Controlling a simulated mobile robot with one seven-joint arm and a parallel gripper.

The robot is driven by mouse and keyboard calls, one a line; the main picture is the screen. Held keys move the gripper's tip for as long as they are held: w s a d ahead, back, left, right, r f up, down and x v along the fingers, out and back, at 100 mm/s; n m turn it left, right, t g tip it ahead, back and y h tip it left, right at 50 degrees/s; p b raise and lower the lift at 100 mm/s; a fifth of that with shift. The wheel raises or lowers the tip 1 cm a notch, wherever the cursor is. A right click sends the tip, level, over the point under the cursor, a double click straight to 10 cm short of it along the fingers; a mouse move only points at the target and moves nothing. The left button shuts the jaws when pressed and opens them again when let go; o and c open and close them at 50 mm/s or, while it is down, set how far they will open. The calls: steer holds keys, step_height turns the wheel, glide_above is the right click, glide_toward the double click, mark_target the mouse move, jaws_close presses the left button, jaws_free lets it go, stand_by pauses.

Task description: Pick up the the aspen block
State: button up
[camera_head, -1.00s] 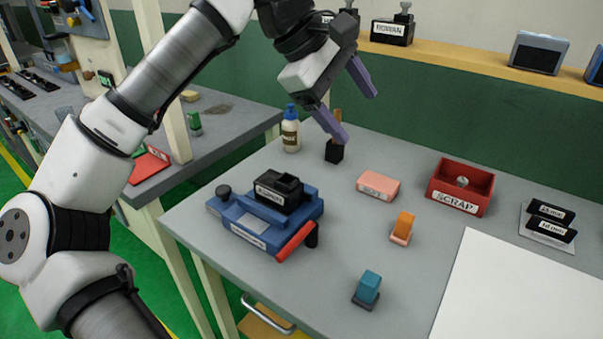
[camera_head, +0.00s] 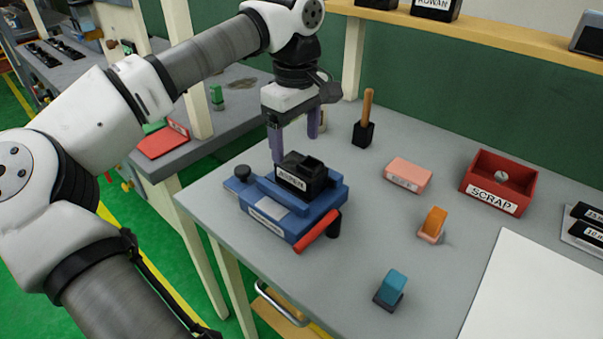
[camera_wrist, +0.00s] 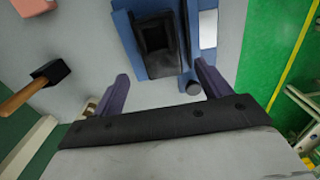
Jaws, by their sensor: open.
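The aspen block is black with a white label reading what looks like "ASPEN" and a recess in its top (camera_head: 304,176). It sits in a blue vise-like fixture (camera_head: 272,226) on the grey bench. In the wrist view the block (camera_wrist: 158,42) lies ahead of the fingers, between the blue jaws. My gripper (camera_head: 296,143) points down just behind and above the block, its purple fingers apart and empty. In the wrist view my gripper (camera_wrist: 160,88) is wide open, with bare bench between the fingers. I cannot tell whether a finger touches the fixture.
The fixture has a red handle (camera_head: 318,232) at its front right. A mallet (camera_head: 364,125) stands behind it. A pink block (camera_head: 408,175), an orange piece (camera_head: 433,224), a teal piece (camera_head: 391,287) and a red scrap bin (camera_head: 492,178) are to the right. Bench between them is clear.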

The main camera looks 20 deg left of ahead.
mark_target(297, 163)
steer(key=f, duration=0.2)
steer(key=f+p, duration=0.1)
steer(key=f, duration=0.2)
steer(key=shift+s+d+f, duration=0.1)
steer(key=shift+s+f, duration=0.05)
steer(key=shift+s, duration=0.05)
steer(key=c, duration=1.2)
steer(key=shift+o, duration=0.2)
step_height(297, 163, up, 20)
steer(key=p, duration=1.4)
steer(key=shift+p, duration=0.3)
